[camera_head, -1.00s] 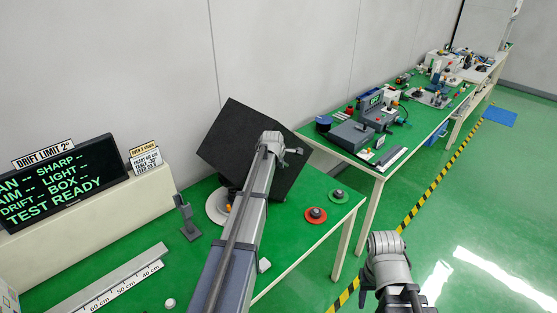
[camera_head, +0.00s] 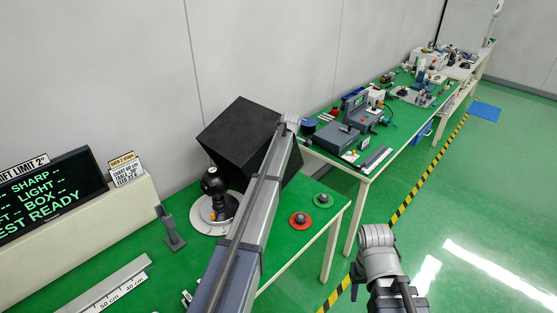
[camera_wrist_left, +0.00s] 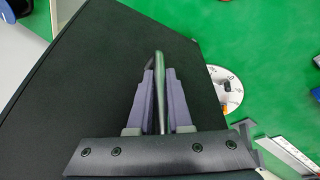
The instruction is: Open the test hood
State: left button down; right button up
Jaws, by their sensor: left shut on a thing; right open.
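The test hood, a black box (camera_head: 236,130), is tilted above the green table, beside a white marked disc (camera_head: 200,222). A black ball-shaped device (camera_head: 213,182) stands uncovered on the disc. My left gripper (camera_head: 291,123) is at the hood's right side, its fingers partly hidden by my arm. In the left wrist view, my left gripper (camera_wrist_left: 160,95) is shut on the hood's thin handle (camera_wrist_left: 159,65), with the black face (camera_wrist_left: 90,90) behind it. The disc (camera_wrist_left: 222,85) shows right of the hood there. My right gripper (camera_head: 376,245) is open and empty, right of the table.
A screen (camera_head: 50,195) and a grey stand (camera_head: 170,230) are at left. A ruler (camera_head: 105,290) lies in front. A second bench (camera_head: 345,165) stands behind; floor at right is clear.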

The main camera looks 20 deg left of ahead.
pick_arm(q)
jog(key=shift+w+d+f, duration=0.15)
jog(key=shift+w+d, duration=0.1)
jog(key=shift+w, duration=0.1)
jog(key=c, duration=0.8)
grip_release()
jog(key=shift+c, duration=0.2)
jog(key=p+v, duration=0.7)
jog(key=shift+r, duration=0.4)
